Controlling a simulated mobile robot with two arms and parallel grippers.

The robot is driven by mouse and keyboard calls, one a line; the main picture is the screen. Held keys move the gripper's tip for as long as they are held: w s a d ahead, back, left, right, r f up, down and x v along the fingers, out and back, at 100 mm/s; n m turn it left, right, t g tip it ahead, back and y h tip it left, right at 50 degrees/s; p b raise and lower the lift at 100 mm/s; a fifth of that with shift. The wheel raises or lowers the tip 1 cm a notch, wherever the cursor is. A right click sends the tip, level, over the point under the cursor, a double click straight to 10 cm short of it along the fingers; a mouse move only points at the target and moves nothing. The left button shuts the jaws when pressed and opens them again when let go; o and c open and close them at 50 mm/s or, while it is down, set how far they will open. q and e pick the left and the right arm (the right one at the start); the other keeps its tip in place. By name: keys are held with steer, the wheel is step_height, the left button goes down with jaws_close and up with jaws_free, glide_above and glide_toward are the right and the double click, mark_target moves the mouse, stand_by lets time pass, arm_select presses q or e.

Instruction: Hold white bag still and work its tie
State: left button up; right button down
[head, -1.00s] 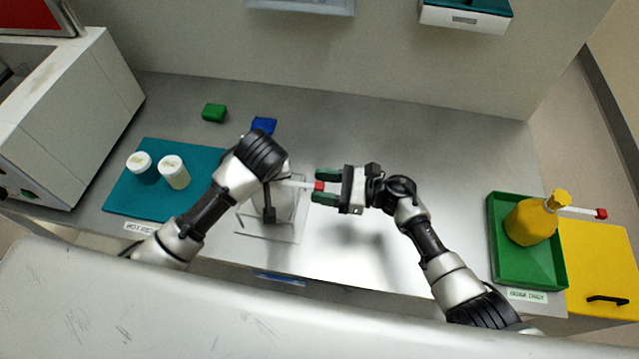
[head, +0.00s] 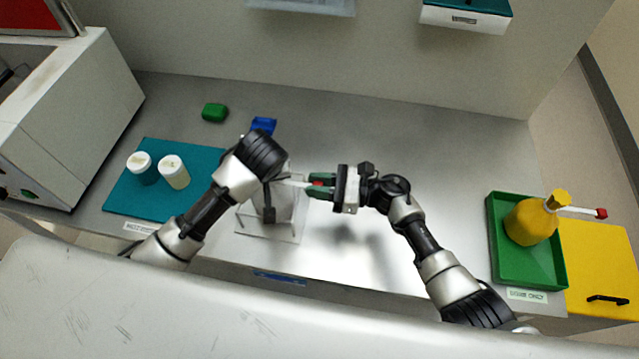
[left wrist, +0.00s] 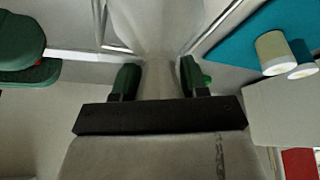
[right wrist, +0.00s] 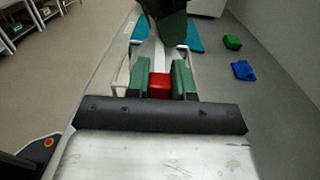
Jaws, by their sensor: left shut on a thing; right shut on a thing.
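The white bag (left wrist: 158,28) stands in a clear stand (head: 270,237) near the table's front edge. In the head view my left arm hides much of the bag. My left gripper (left wrist: 157,78) is shut on the bag's gathered neck. The tie's white strap (head: 293,183) sticks out to the right from the neck, with a red end tab (right wrist: 160,86). My right gripper (head: 322,186) is shut on this red tab, its green fingers on either side. The tab also shows partly between the fingers in the head view.
A teal mat (head: 128,196) with two white-capped jars (head: 174,172) lies left. At the right, a yellow bag (head: 531,221) stands in a green tray (head: 505,265). The table between is clear.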

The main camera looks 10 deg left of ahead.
mark_target(302, 185)
steer(key=shift+s+a, duration=0.2)
steer(key=shift+a, duration=1.6)
steer(key=c, duration=1)
jaws_free()
steer(key=shift+o, duration=0.2)
steer(key=shift+w+d, duration=0.1)
steer(key=d, duration=1.2)
steer(key=shift+w, duration=0.1)
